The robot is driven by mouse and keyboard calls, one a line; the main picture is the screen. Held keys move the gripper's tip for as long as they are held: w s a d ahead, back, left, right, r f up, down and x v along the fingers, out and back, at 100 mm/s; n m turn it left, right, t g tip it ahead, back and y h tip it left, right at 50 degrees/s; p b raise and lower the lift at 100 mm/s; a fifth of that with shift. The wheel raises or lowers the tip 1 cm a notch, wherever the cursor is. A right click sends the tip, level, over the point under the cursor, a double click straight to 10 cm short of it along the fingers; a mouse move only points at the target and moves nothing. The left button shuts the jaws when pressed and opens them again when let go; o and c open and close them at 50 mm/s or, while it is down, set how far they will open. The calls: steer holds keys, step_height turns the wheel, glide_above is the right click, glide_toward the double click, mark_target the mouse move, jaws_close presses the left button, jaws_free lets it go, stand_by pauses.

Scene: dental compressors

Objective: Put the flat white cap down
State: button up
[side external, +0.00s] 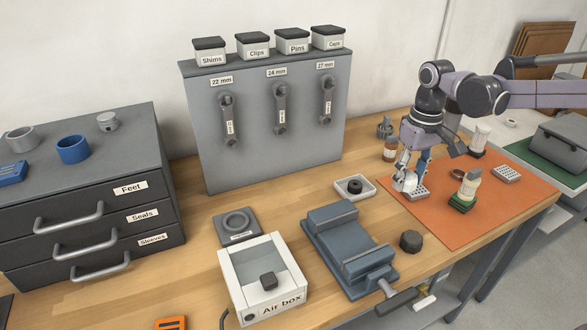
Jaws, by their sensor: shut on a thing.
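My gripper (408,183) points down at the left part of the orange mat (450,225). It is shut on a small white piece that I take to be the flat white cap; the fingers hide most of it. A light grey block with holes (420,193) lies on the mat right by the fingertips. I cannot tell whether the held piece touches the block or the mat.
On the mat stand a cream-topped bottle on a green base (465,190), a white cylinder on a dark base (480,138) and another holed block (507,174). A brown bottle (390,150) and white tray (355,188) are left of it. The mat's front is clear.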

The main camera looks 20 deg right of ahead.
steer(key=r, duration=0.5)
steer(key=shift+d+r, duration=0.25)
steer(key=shift+d, duration=0.05)
steer(key=s+d+m, duration=0.3)
steer(key=s+d, duration=0.2)
steer(key=d, duration=0.5)
steer(key=s+d+m, duration=0.3)
steer(key=s+d, duration=0.3)
steer(key=d, duration=0.5)
steer(key=s+d+m, duration=0.3)
steer(key=s+d, duration=0.2)
steer(key=d, duration=0.5)
glide_above(482, 202)
step_height(482, 202, down, 12)
steer(key=shift+f, duration=2.1)
steer(key=shift+f, duration=0.1)
steer(key=o, duration=1.1)
steer(key=shift+o, duration=0.2)
